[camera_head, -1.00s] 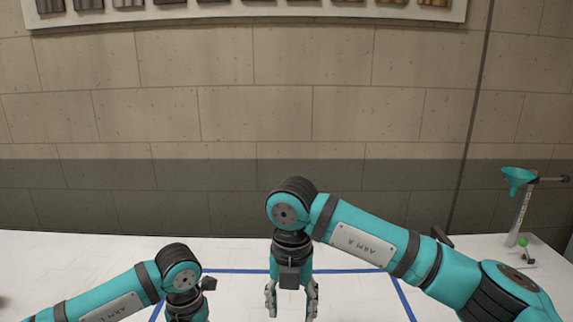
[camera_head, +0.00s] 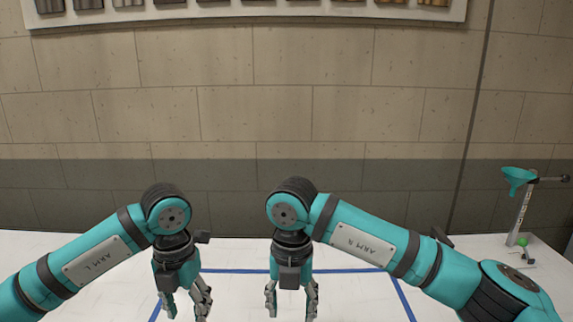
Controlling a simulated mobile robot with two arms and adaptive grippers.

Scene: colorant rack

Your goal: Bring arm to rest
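My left gripper (camera_head: 186,303) hangs down on the left over the white table, near the left line of the blue outline. Its fingers are apart with nothing seen between them. My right gripper (camera_head: 291,300) hangs down to the right of it, inside the blue outline. Its fingers are apart and empty. The two grippers are side by side at about the same height, with a gap between them.
The white table (camera_head: 345,293) bears a blue tape outline (camera_head: 240,271) and looks clear around the grippers. A stand with a teal funnel (camera_head: 517,178) is at the far right, with a small green item (camera_head: 522,243) by its base. A tiled wall stands behind.

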